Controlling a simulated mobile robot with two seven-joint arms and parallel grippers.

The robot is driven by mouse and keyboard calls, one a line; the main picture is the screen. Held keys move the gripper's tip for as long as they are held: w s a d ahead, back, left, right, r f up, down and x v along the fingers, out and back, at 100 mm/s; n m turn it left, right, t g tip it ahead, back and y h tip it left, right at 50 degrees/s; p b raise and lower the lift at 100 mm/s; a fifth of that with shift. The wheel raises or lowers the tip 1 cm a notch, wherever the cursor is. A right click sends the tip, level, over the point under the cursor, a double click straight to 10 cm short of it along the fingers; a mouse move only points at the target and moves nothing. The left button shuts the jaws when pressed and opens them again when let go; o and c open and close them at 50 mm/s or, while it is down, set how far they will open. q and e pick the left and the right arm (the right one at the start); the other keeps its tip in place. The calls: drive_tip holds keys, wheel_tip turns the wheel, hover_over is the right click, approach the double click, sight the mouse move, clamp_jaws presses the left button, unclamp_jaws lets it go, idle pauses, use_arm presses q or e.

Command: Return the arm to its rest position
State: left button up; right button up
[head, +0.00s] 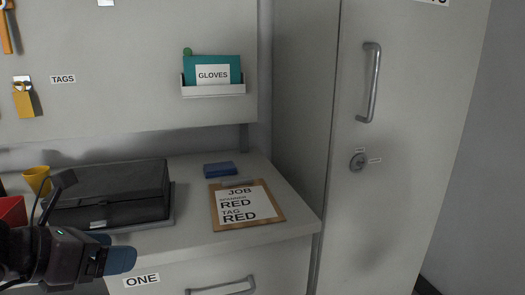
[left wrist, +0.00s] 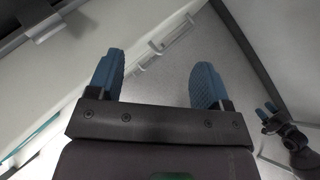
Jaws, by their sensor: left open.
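My left arm comes in at the lower left of the head view. Its blue-tipped left gripper (head: 114,252) is in front of the counter edge, near the dark case. In the left wrist view the two blue fingers of this gripper (left wrist: 158,75) stand wide apart with nothing between them. A black gripper with blue tips, which looks like my right gripper (left wrist: 268,108), shows small at the right of the left wrist view. Its opening is too small to make out. The right arm does not show in the head view.
A dark case (head: 110,192), a yellow cup (head: 37,179), a red bin (head: 12,212), a blue block (head: 220,169) and a clipboard (head: 247,205) are on the counter (head: 190,238). A tall cabinet (head: 400,140) stands at right. A glove holder (head: 213,90) hangs on the back panel.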

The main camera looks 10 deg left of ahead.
use_arm(q)
drive_tip(key=s+d+f+n+h, duration=0.2)
drive_tip(key=s+d+n+h, duration=0.3)
drive_tip(key=h, duration=0.4)
drive_tip(key=s+a+f+n+t+y, duration=0.25)
drive_tip(key=f+n+y, duration=0.4)
drive_tip(key=n, duration=0.35)
drive_tip(key=s+a+f+n+t+y, duration=0.2)
drive_tip(key=a+f+n+t+y, duration=0.25)
drive_tip(key=f+n, duration=0.5)
drive_tip(key=s+d+f+n+g+y, duration=0.25)
drive_tip(key=s+f+n+g, duration=0.25)
drive_tip(key=s+f+n, duration=0.3)
drive_tip(key=s+d+f+n+g, duration=0.2)
drive_tip(key=s+d+f+n, duration=0.15)
drive_tip(key=s, duration=0.55)
wheel_tip(320, 180, up, 10)
drive_tip(key=s+a+n+t+y+p, duration=0.1)
drive_tip(key=a+n+p, duration=0.1)
drive_tip(key=p, duration=1.4)
drive_tip(key=shift+s+a+f+n, duration=0.2)
drive_tip(key=shift+a+n, duration=0.1)
drive_tip(key=shift+a, duration=0.05)
use_arm(e)
wheel_tip(320, 180, up, 9)
drive_tip(key=s+d+m, duration=0.1)
drive_tip(key=s+m, duration=0.1)
drive_tip(key=shift+d+h, duration=0.2)
drive_tip(key=shift+h, duration=0.2)
